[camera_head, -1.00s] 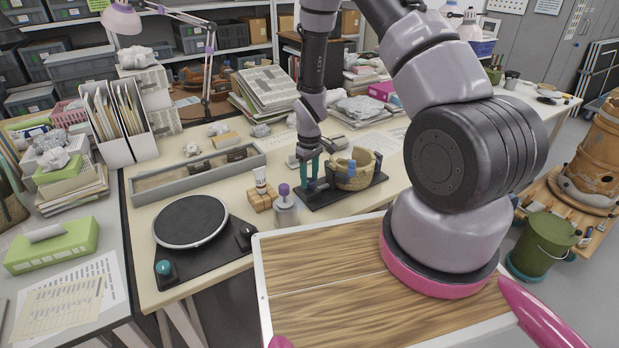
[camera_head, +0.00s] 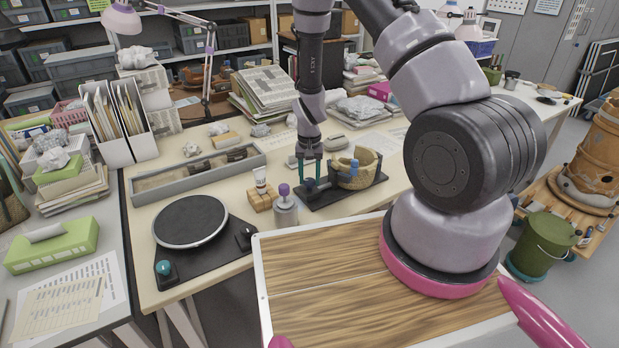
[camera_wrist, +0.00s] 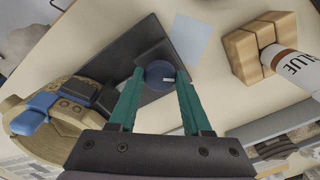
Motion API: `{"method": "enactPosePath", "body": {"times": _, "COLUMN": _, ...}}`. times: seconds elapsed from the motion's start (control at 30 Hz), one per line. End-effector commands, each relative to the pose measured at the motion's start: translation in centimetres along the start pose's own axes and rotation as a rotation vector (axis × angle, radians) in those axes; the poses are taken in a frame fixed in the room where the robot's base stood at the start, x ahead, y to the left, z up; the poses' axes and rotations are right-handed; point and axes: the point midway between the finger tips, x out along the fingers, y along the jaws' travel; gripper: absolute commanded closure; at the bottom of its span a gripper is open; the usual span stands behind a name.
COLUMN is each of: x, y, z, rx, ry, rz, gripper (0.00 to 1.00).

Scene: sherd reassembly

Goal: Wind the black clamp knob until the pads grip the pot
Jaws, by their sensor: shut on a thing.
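The black clamp knob (camera_wrist: 160,73), round with a pale mark, lies between the two teal fingers of my gripper (camera_wrist: 161,77) in the wrist view. The fingers are shut on its sides. In the head view my gripper (camera_head: 309,181) points down at the left end of the dark clamp base (camera_head: 337,196); the fingers partly hide the knob there. The tan pot (camera_head: 366,165) stands at the base's right part. Blue pads (camera_wrist: 44,103) sit at the rim of the pot (camera_wrist: 70,128) in the wrist view; I cannot tell whether both press on it.
A glue tube (camera_head: 260,181) stands in a wooden block (camera_head: 262,200) left of the clamp, near a grey jar (camera_head: 285,209) with a purple top. A black turntable (camera_head: 191,221) and a long grey tray (camera_head: 195,175) are further left. Papers and crumpled wrapping lie behind.

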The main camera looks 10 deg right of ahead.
Motion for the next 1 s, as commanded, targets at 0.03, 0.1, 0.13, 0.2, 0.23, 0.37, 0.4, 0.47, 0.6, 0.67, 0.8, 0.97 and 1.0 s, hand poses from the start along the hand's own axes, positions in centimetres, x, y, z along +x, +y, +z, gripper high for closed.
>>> {"method": "enactPosePath", "body": {"times": 0.03, "x": -0.07, "y": -0.04, "z": -0.11, "rx": 0.034, "ry": 0.002, "rz": -0.001, "gripper": 1.0}}
{"method": "enactPosePath", "body": {"times": 0.1, "x": -0.07, "y": -0.04, "z": -0.11, "rx": 0.079, "ry": 0.002, "rz": -0.001, "gripper": 1.0}}
{"method": "enactPosePath", "body": {"times": 0.13, "x": -0.07, "y": -0.04, "z": -0.1, "rx": 0.096, "ry": 0.002, "rz": -0.001, "gripper": 1.0}}
{"method": "enactPosePath", "body": {"times": 0.2, "x": -0.07, "y": -0.04, "z": -0.1, "rx": 0.133, "ry": 0.002, "rz": -0.001, "gripper": 1.0}}
{"method": "enactPosePath", "body": {"times": 0.23, "x": -0.07, "y": -0.04, "z": -0.1, "rx": 0.146, "ry": 0.002, "rz": -0.001, "gripper": 1.0}}
{"method": "enactPosePath", "body": {"times": 0.37, "x": -0.07, "y": -0.05, "z": -0.1, "rx": 0.195, "ry": 0.002, "rz": -0.001, "gripper": 1.0}}
{"method": "enactPosePath", "body": {"times": 0.4, "x": -0.07, "y": -0.05, "z": -0.1, "rx": 0.205, "ry": 0.002, "rz": -0.001, "gripper": 1.0}}
{"method": "enactPosePath", "body": {"times": 0.47, "x": -0.07, "y": -0.04, "z": -0.11, "rx": 0.219, "ry": 0.002, "rz": -0.001, "gripper": 1.0}}
{"method": "enactPosePath", "body": {"times": 0.6, "x": -0.07, "y": -0.04, "z": -0.11, "rx": 0.236, "ry": 0.002, "rz": -0.001, "gripper": 1.0}}
{"method": "enactPosePath", "body": {"times": 0.67, "x": -0.07, "y": -0.04, "z": -0.11, "rx": 0.239, "ry": 0.002, "rz": -0.002, "gripper": 1.0}}
{"method": "enactPosePath", "body": {"times": 0.8, "x": -0.07, "y": -0.04, "z": -0.12, "rx": 0.24, "ry": 0.003, "rz": -0.002, "gripper": 1.0}}
{"method": "enactPosePath", "body": {"times": 0.97, "x": -0.07, "y": -0.04, "z": -0.12, "rx": 0.239, "ry": 0.003, "rz": -0.002, "gripper": 1.0}}
{"method": "enactPosePath", "body": {"times": 1.0, "x": -0.07, "y": -0.04, "z": -0.12, "rx": 0.239, "ry": 0.003, "rz": -0.002, "gripper": 1.0}}
